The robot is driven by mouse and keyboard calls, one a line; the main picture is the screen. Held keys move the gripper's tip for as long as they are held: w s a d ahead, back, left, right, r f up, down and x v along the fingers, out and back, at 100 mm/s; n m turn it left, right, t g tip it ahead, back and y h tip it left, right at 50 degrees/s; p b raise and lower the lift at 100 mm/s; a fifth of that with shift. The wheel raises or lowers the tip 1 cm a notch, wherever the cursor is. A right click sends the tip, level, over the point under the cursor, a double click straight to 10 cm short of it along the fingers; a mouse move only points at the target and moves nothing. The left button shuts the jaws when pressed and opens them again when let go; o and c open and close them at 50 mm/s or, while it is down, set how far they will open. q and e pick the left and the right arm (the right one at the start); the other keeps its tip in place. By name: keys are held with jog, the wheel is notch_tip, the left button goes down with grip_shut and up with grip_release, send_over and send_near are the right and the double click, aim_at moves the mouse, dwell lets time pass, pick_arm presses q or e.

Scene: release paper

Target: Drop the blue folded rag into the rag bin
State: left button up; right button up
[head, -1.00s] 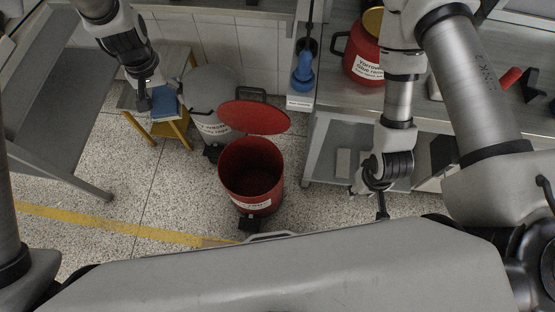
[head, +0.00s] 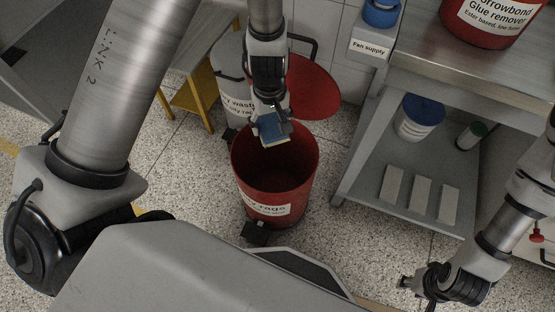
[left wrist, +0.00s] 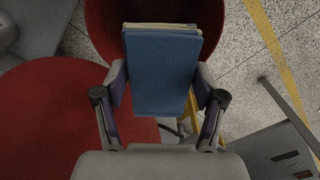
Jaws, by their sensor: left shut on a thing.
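The blue folded rag (head: 271,127) is held in my left gripper (head: 270,118), above the mouth of the open red rag bin (head: 272,216). In the left wrist view the rag (left wrist: 162,75) sits between the two fingers of the left gripper (left wrist: 160,95), with pale layers at its far edge. The bin's red rim and dark inside (left wrist: 212,14) show behind it. The bin's red lid (head: 315,88) stands raised at the back. My right gripper (head: 418,290) is at the lower right, away from the bin; its finger gap is not clear.
A metal bench at right has a shelf (head: 375,205) with several pale blocks and a blue-lidded tub (head: 420,118). A red glue remover container (head: 492,22) stands on top.

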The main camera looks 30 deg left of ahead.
pick_arm(q)
jog(key=f, duration=0.1)
jog(key=f+b, duration=0.1)
jog(key=f+n, duration=0.1)
jog(key=shift+s+a+f+b, duration=0.1)
jog(key=shift+s+f+b, duration=0.15)
jog(key=shift+s+b, duration=0.1)
notch_tip(320, 180, down, 5)
jog(key=b, duration=0.5)
jog(key=shift+f+b, duration=0.2)
jog(key=shift+b, duration=0.1)
pick_arm(e)
notch_tip(320, 180, down, 9)
pick_arm(q)
jog(key=o, duration=1.2)
notch_tip(320, 180, up, 12)
jog(key=shift+r, duration=0.1)
